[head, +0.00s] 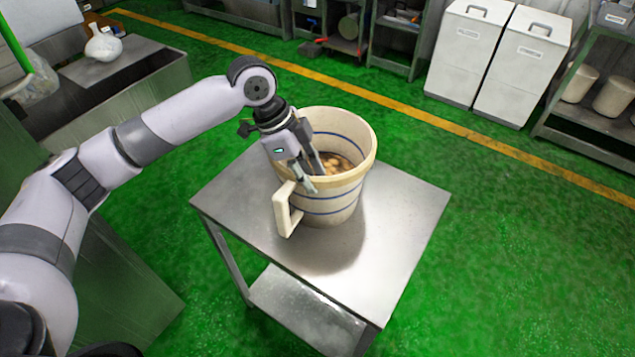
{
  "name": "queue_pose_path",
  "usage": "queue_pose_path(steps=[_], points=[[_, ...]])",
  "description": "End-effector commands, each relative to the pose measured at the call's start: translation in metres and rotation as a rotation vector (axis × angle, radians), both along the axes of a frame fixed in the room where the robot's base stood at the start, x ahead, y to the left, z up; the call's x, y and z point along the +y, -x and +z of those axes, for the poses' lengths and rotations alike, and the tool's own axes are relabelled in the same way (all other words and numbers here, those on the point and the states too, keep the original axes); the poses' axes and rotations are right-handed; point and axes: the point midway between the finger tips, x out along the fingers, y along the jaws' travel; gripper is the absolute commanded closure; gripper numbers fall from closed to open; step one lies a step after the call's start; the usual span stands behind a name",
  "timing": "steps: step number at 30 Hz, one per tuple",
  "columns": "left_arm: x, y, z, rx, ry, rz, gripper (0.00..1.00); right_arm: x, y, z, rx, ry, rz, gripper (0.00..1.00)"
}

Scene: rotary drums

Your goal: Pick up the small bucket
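The small bucket (345,197) is cream with blue bands and a square side handle (286,211). It stands upright on a small metal table (390,239), and brownish round pieces (335,163) lie inside it. My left gripper (316,181) points down at the bucket's near-left rim, just above and right of the handle. One finger shows in front of the rim and the other appears to reach inside. Whether the fingers press on the wall is not clear. My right gripper is not in view.
The table has a lower shelf (300,309) and free room right of the bucket. A metal bench with a white vessel (103,43) is at the upper left. White bins (518,65) and shelves with pots (613,98) stand at the back right. The green floor between is clear.

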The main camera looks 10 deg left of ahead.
Motion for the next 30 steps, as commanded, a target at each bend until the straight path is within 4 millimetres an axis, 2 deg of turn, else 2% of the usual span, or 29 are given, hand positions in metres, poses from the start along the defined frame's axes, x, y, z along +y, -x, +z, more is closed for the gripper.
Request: queue_pose_path(steps=[6,10,19,30], points=[[-0.014,0.003,-0.025,0.005,-0.001,-0.001,0.72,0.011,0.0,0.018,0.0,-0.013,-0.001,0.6],[-0.019,0.002,-0.041,0.002,-0.002,0.0,0.72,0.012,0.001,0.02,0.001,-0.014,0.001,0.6],[-0.02,0.001,-0.046,0.0,-0.002,0.0,0.72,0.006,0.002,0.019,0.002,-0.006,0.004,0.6],[-0.02,0.001,-0.045,0.0,-0.002,0.0,0.97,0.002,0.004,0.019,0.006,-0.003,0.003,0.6]])
